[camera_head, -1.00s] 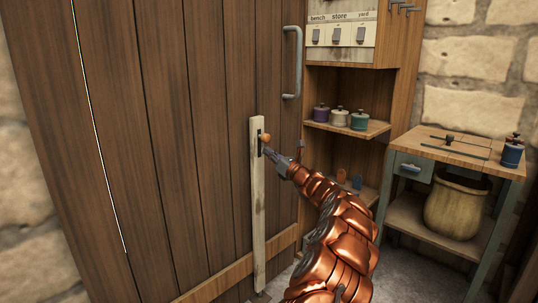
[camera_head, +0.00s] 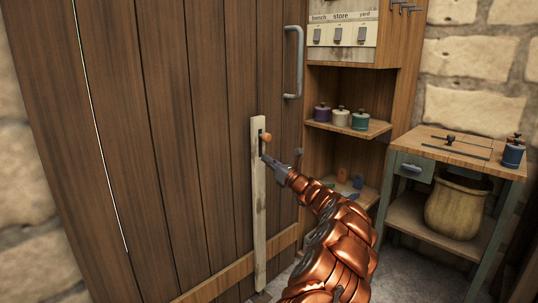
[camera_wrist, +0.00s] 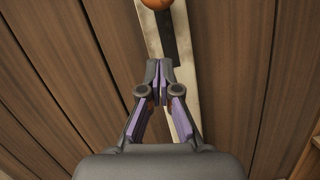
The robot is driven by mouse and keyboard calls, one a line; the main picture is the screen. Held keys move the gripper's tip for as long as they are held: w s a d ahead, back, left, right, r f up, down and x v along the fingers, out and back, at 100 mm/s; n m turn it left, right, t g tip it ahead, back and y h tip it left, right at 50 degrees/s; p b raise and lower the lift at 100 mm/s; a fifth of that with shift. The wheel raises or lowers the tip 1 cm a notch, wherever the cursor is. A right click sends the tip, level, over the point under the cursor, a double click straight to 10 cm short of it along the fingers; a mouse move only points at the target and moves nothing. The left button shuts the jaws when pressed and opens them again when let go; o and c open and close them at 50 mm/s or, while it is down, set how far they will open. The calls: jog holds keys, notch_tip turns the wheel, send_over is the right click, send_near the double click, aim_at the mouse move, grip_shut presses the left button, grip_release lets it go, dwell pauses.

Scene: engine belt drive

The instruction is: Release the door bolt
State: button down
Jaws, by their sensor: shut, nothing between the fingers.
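The wooden door (camera_head: 178,120) stands upright with a metal pull handle (camera_head: 293,62). A pale vertical strip (camera_head: 259,215) on the door has a dark slot (camera_wrist: 170,35) near its top. An orange-brown round knob (camera_head: 266,138), likely the bolt's knob, sits at the slot's upper part. It also shows at the top edge of the wrist view (camera_wrist: 156,3). My gripper (camera_head: 264,157) is shut and empty, in front of the strip and just below the knob, apart from it. In the wrist view its fingertips (camera_wrist: 157,64) meet over the slot's lower part.
A shelf unit (camera_head: 345,128) with small lidded pots stands right of the door, under a panel of switches (camera_head: 340,34). A small table (camera_head: 450,146) with a sack (camera_head: 457,205) beneath stands further right. Open floor shows between the door and table.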

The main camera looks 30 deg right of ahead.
jog(key=p+v, duration=0.2)
jog(key=v, duration=0.8)
jog(key=shift+r, duration=0.15)
jog(key=shift+d, duration=0.1)
